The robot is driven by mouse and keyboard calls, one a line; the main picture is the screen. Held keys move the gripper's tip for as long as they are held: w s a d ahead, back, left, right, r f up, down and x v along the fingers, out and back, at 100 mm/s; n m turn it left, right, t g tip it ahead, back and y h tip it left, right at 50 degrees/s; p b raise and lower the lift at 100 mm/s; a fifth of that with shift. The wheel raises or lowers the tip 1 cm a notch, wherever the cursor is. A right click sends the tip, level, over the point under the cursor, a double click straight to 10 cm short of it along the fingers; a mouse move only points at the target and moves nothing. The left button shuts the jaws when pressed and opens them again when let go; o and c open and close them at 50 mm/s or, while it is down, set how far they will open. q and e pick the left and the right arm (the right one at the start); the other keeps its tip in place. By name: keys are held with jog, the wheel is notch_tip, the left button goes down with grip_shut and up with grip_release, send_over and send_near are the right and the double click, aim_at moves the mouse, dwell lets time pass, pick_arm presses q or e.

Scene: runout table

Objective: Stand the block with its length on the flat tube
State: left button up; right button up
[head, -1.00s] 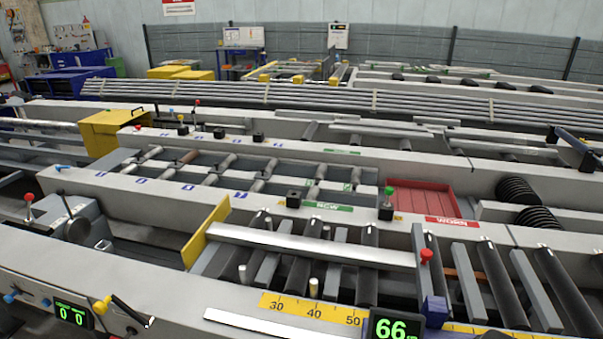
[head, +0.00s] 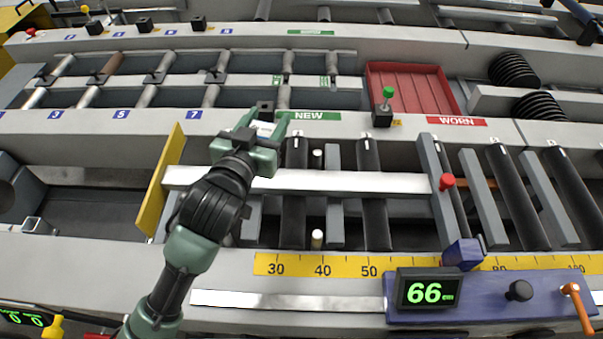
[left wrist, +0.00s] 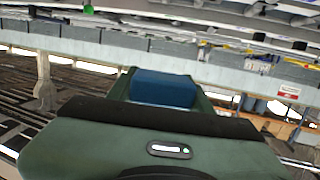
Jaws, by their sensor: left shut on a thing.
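The flat tube (head: 320,182) is a long, pale metal bar lying across the rollers. Its left end is by a yellow plate and its right end by a grey upright bar. My left gripper (head: 263,124) reaches over the tube's left part, with its fingertips toward the NEW label. It is shut on a small block (head: 263,130), mostly hidden by the fingers in the head view. In the left wrist view the block (left wrist: 163,88) shows as a blue face between the green fingers. Whether the block touches anything below is not clear. My right gripper is not in view.
A yellow plate (head: 167,180) stands at the tube's left end. A red-knobbed bar (head: 446,181) is at its right. A yellow ruler (head: 350,265) and a display reading 66 (head: 428,290) are in front.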

pick_arm(q)
jog(key=w+d+r+m+h, duration=0.1)
jog(key=w+d+r+h, duration=0.15)
jog(key=d, duration=0.25)
jog(key=b, duration=0.1)
send_over(295, 182)
jog(key=x, duration=0.4)
jog(key=shift+m+g, duration=0.4)
jog(key=f, duration=1.4)
jog(key=shift+a, duration=0.2)
jog(key=shift+f, duration=0.25)
notch_tip(295, 182, down, 4)
jog(key=shift+f+b, duration=0.1)
jog(key=shift+b, duration=0.3)
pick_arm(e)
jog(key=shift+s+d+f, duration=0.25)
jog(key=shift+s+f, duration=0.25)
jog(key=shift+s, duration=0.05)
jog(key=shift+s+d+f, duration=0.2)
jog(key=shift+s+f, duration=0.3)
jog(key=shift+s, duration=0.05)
pick_arm(q)
jog(key=shift+s, duration=0.1)
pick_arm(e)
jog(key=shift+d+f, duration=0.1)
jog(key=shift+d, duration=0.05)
